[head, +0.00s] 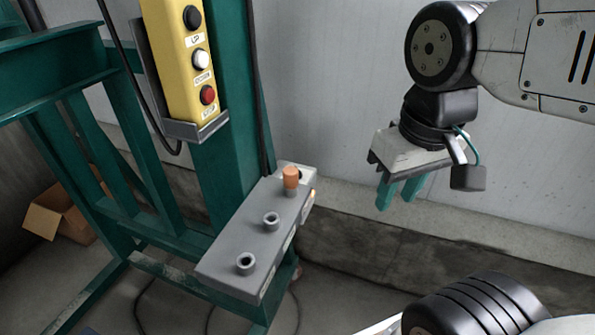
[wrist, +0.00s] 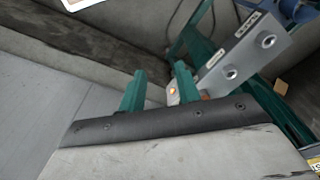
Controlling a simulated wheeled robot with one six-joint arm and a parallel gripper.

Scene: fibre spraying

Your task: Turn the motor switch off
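My gripper (head: 399,192) hangs at the right in the head view, its two green fingers apart with nothing between them. In the wrist view the open fingers (wrist: 159,88) point toward the grey box. The grey box (head: 240,225) is mounted on the green frame, left of and below my gripper, with clear space between. It carries two empty grey sockets and, at its far end, an orange-brown plug (head: 291,177). I cannot tell which part is the motor switch.
A yellow button pendant (head: 180,60) with black, white and red buttons sits in a holder on the green post (head: 232,100). Dark cables hang beside it. A cardboard box (head: 62,213) lies at the left. The grey wall and a low concrete ledge stand behind.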

